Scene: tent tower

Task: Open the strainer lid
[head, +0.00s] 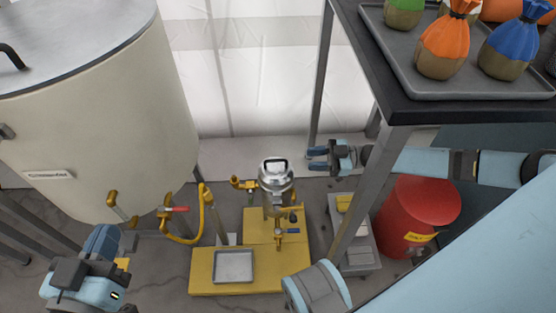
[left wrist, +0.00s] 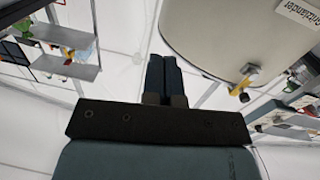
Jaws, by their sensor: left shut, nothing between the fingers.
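The strainer (head: 278,205) is a silver metal canister standing on a yellow base. Its domed lid (head: 275,172) is down on top and carries a dark loop handle (head: 275,163). My right gripper (head: 312,158) is to the right of and slightly beyond the lid, apart from it. Its two blue fingers are spread with nothing between them. My left gripper (head: 104,236) is at the lower left, below the big tank and well away from the strainer. In the left wrist view its fingers (left wrist: 163,72) are together and empty. The strainer is not visible in that view.
A large cream tank (head: 100,120) fills the left. Yellow pipes and a red-handled valve (head: 177,209) lie between it and the strainer. A grey tray (head: 234,267) sits on the yellow base. A table leg (head: 357,200) and red bin (head: 415,215) stand right.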

